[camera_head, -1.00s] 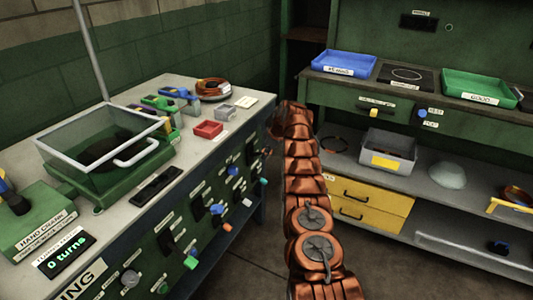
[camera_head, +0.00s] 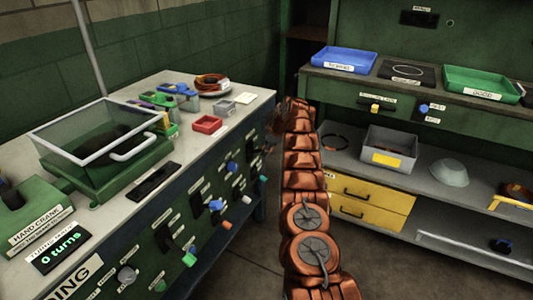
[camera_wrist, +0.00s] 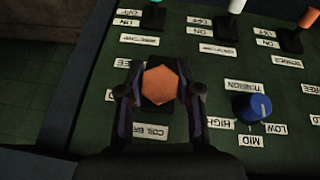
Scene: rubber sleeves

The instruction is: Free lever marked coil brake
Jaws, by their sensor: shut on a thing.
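In the wrist view, an orange six-sided lever knob (camera_wrist: 160,84) stands on the dark green panel, between the two fingers of my gripper (camera_wrist: 160,91). The gripper is shut on this knob. The lever's shaft is hidden under the knob. In the head view my arm reaches to the far end of the bench's front panel, and the gripped knob cannot be made out there.
A blue tension dial (camera_wrist: 252,107) sits close right of my gripper in the wrist view. In the head view, a grey shelf (camera_head: 465,215) stands to the right of my arm.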

